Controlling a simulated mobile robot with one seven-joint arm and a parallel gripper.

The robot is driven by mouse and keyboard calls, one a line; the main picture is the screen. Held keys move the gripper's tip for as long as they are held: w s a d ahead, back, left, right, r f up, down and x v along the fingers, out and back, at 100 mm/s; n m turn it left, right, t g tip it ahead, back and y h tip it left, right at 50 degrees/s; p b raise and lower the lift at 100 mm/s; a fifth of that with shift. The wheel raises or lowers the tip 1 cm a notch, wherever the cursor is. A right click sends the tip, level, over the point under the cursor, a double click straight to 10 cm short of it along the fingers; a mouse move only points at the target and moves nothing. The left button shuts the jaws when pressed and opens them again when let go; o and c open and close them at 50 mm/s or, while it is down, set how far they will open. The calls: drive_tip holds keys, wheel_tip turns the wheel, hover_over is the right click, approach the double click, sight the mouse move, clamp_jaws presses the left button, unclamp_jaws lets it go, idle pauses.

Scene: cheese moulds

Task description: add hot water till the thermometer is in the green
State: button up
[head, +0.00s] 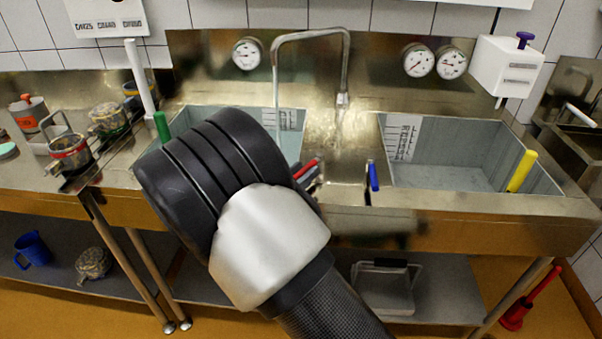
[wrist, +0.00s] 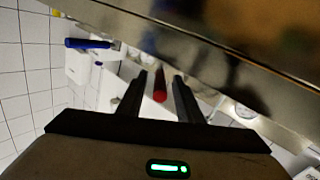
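A red tap lever (head: 306,168) sits at the front of the sink unit between the two basins, partly hidden by my arm. A blue tap lever (head: 374,176) stands to its right. In the wrist view the red lever (wrist: 160,88) lies between the fingers of my gripper (wrist: 160,76), which are apart with a narrow gap on each side. The blue lever (wrist: 88,43) is off to the left there. The metal spout (head: 312,33) arches over the left basin (head: 187,120), and a thin stream falls from it. Round dial gauges (head: 248,53), (head: 418,60), (head: 451,62) are on the backsplash; their readings are too small to tell.
The right basin (head: 450,180) has a scale on its wall and a yellow handle (head: 521,171) at its right. Pots (head: 68,153) crowd the left counter. The wrist view shows a metal edge (wrist: 215,48) close to my gripper.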

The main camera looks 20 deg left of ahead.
drive_tip(key=shift+s, duration=0.1)
drive_tip(key=p+v, duration=0.1)
drive_tip(key=v, duration=1.6)
drive_tip(key=shift+s, duration=0.15)
idle(6.0)
